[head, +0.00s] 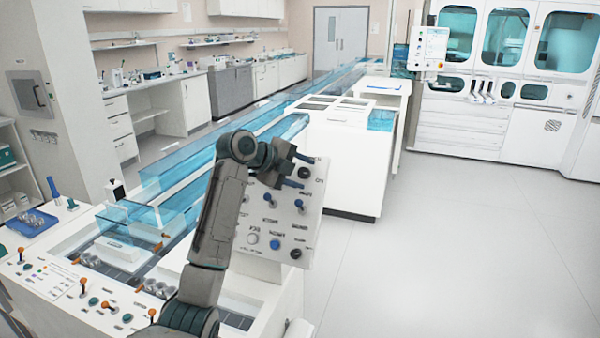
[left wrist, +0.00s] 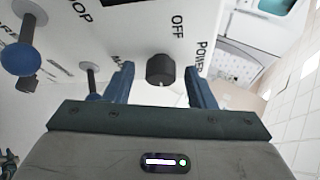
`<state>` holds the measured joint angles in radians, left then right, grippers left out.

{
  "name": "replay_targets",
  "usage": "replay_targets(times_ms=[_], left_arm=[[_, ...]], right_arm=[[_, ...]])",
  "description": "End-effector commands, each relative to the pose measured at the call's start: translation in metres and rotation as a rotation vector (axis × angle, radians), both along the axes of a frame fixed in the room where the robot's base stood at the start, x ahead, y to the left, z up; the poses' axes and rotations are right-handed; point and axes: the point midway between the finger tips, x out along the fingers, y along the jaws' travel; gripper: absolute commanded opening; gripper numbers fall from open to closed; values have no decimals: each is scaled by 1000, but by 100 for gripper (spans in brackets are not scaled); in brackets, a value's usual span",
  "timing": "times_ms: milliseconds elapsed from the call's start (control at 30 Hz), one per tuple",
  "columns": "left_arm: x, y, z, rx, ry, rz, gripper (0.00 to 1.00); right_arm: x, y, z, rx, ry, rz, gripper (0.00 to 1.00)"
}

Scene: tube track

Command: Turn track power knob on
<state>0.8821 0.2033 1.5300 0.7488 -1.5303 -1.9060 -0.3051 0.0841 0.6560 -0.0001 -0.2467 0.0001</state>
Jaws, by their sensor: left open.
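The power knob is a short black cylinder at the upper corner of the white control panel (head: 283,218). In the left wrist view the black knob (left wrist: 160,69) sits beside the words OFF and POWER, with a pale mark on its rim. My left gripper (head: 299,171) is at that upper corner of the panel in the head view. It also shows in the left wrist view (left wrist: 160,82), open, with one blue finger on each side of the knob and a visible gap at both sides. My right gripper is in neither view.
A blue-tipped toggle (left wrist: 20,58) and another post stand on the panel near the gripper. More knobs sit lower on the panel, including a blue knob (head: 275,243). A clear blue tube track (head: 180,195) runs behind my arm. The floor (head: 450,240) on the right is clear.

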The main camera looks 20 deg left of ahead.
Motion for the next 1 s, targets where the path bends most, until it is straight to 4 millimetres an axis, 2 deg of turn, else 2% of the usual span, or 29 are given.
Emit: replay_targets(times_ms=[233, 700, 1000], left_arm=[[-8, 8, 6, 2, -3, 2, 50], [-65, 51, 51, 2, -2, 2, 50], [-72, 56, 58, 1, 1, 0, 50]], right_arm=[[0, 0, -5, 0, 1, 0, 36], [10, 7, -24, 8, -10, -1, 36], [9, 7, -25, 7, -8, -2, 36]])
